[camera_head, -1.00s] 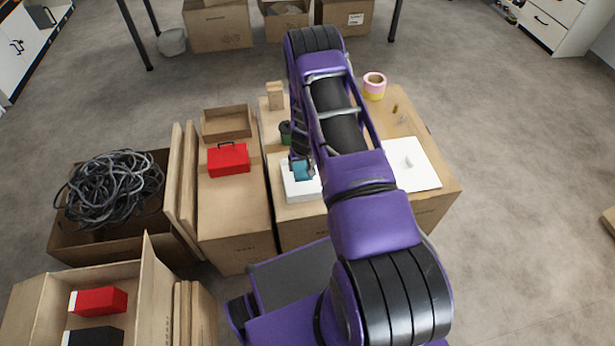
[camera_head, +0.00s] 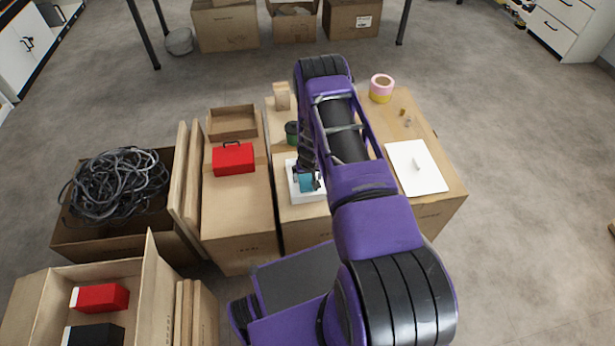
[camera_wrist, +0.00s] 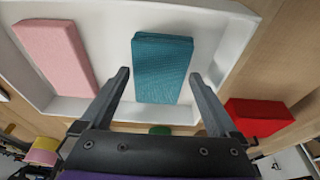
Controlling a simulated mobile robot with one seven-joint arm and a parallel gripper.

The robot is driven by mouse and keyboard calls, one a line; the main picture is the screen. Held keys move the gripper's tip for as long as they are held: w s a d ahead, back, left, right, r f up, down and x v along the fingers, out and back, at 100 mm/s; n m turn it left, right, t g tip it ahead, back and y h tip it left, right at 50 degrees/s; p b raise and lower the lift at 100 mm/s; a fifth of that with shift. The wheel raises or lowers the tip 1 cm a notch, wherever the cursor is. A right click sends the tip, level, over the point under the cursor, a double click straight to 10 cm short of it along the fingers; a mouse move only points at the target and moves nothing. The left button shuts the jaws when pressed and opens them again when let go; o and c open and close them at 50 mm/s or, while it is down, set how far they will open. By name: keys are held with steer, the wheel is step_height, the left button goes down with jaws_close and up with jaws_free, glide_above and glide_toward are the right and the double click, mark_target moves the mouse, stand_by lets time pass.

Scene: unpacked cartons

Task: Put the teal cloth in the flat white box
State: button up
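The flat white box (camera_head: 311,198) stands on the carton below my gripper; its pale inside (camera_wrist: 112,40) fills much of the wrist view. The teal cloth (camera_head: 309,183) is a folded, block-like piece. In the wrist view the teal cloth (camera_wrist: 163,68) shows over the box floor, to the right of a pink folded piece (camera_wrist: 57,55), and seems to lie inside the walls. My gripper (camera_head: 306,168) is over the box. In the wrist view my gripper's fingers (camera_wrist: 159,76) are apart, one on each side of the cloth, with narrow gaps showing.
A red case (camera_head: 234,158) is on the carton to the left, near an open cardboard tray (camera_head: 233,122). A dark green can (camera_head: 291,133) stands behind the white box. A white sheet (camera_head: 417,167) and a pink-and-yellow tape roll (camera_head: 381,88) are to the right.

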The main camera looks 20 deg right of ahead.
steer(key=shift+r, duration=0.1)
steer(key=shift+r, duration=0.15)
steer(key=p+v, duration=0.2)
steer(key=v, duration=0.9)
steer(key=shift+r, duration=0.4)
